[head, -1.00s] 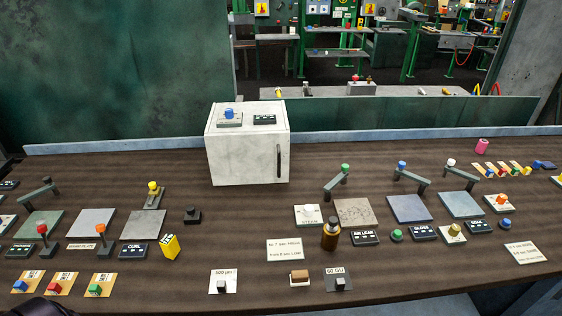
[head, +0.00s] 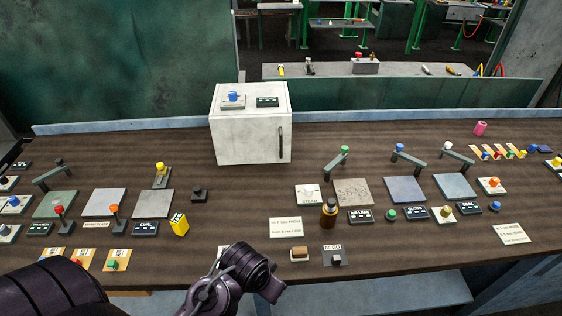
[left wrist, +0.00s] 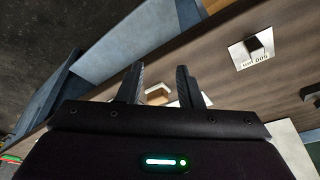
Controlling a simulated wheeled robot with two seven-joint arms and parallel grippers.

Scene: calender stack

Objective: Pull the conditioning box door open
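The conditioning box (head: 235,142) is a white block standing at the back of the bench, left of centre. Its front door looks shut, with a dark upright handle (head: 281,142) at the right side of the front face. A blue-knobbed plate (head: 233,99) and a dark label (head: 267,102) lie on its top. My left arm comes in at the bottom left of the head view, well in front of the box. My left gripper (left wrist: 160,75) shows in the left wrist view with two dark fingers apart and nothing held between them. My right gripper is not in view.
Plates, levers and labels spread across the bench. A yellow block (head: 179,224), a black knob (head: 199,193) and a brown bottle (head: 329,213) stand in front of the box. The bench just before the door is clear.

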